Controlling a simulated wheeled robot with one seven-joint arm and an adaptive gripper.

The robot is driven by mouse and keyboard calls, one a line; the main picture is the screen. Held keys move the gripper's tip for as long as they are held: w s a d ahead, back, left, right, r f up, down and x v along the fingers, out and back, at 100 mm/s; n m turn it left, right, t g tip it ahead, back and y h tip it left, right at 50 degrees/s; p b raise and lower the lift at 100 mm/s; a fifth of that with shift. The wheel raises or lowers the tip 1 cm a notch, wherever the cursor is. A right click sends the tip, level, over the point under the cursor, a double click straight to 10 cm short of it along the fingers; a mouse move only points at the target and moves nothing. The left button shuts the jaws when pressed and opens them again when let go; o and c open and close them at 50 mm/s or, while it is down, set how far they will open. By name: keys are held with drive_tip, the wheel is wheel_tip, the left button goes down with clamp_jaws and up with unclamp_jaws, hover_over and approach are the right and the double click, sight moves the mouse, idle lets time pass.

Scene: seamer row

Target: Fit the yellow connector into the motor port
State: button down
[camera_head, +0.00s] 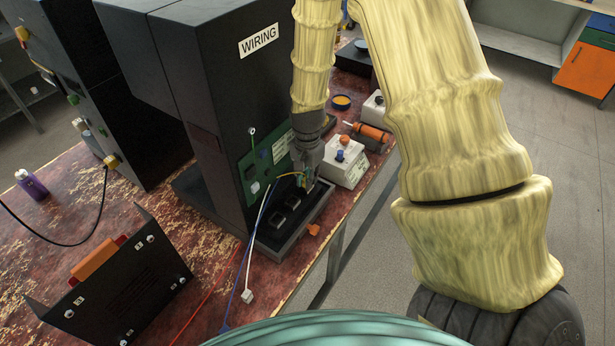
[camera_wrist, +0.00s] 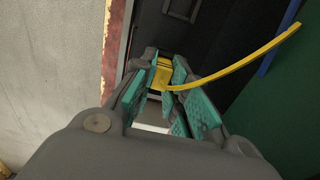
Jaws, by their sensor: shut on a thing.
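In the wrist view the yellow connector (camera_wrist: 162,75) sits between the far ends of my gripper's (camera_wrist: 163,85) teal-padded fingers, with a yellow wire running off to the upper right. My gripper is shut on the connector. In the head view my gripper (camera_head: 304,184) points down over a black tray (camera_head: 262,243) with several dark square sockets, at the foot of the machine labelled WIRING. The connector is mostly hidden there by the fingers. I cannot tell which socket is the motor port, or whether the connector touches one.
A green circuit board (camera_head: 266,160) is on the machine's face beside my gripper. A white box with knobs (camera_head: 343,162) stands close on the right. An orange piece (camera_head: 313,230) lies by the table edge.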

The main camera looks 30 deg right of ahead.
drive_tip(key=c, duration=1.4)
unclamp_jaws()
drive_tip(key=shift+s+a+f, duration=0.1)
drive_tip(key=shift+s+f, duration=0.05)
drive_tip(key=shift+f, duration=0.25)
drive_tip(key=shift+r+b, duration=1.3)
drive_tip(key=shift+r, duration=5.25)
